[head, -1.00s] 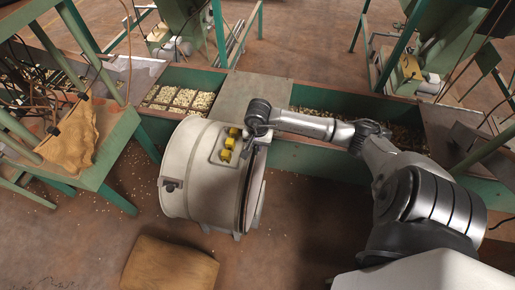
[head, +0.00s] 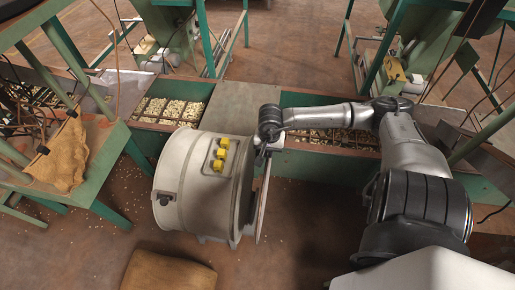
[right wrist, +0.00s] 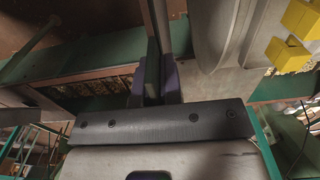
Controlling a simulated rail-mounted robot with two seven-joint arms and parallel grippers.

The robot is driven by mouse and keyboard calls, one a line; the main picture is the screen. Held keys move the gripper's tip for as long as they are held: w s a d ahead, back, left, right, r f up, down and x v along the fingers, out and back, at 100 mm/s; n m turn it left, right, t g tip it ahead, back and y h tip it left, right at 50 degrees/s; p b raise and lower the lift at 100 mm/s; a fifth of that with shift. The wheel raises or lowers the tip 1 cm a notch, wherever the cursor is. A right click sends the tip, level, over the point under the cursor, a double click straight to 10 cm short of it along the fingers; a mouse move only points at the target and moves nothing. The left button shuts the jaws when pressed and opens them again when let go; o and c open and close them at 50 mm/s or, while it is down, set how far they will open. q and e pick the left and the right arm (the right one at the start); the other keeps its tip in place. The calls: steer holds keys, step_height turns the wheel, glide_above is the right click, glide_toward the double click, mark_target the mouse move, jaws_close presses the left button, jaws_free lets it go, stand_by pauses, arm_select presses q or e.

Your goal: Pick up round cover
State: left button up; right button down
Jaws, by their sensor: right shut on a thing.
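A large pale drum (head: 195,185) lies on its side on the floor, with yellow blocks (head: 219,158) on its upper side. The round cover (head: 263,203) stands upright, nearly edge-on, just right of the drum's open end, with a narrow gap between them. My right gripper (head: 263,150) is shut on the cover's upper edge. In the right wrist view the fingers (right wrist: 155,80) pinch the cover's thin edge (right wrist: 157,28), and the drum (right wrist: 222,40) is at the right. The fingertips are small in the head view. My left gripper is not in view.
A green trough (head: 180,110) with nuts runs behind the drum, with a flat grey lid (head: 243,108) on it. A sack (head: 168,272) lies in front. A green table with a cloth (head: 62,157) stands left. Floor right of the cover is clear.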

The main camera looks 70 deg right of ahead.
steer(key=s+d+p, duration=0.3)
steer(key=s+p, duration=0.2)
steer(key=s, duration=0.7)
steer(key=shift+s+d, duration=0.1)
steer(key=shift+d, duration=0.05)
steer(key=shift+r, duration=0.1)
stand_by(0.5)
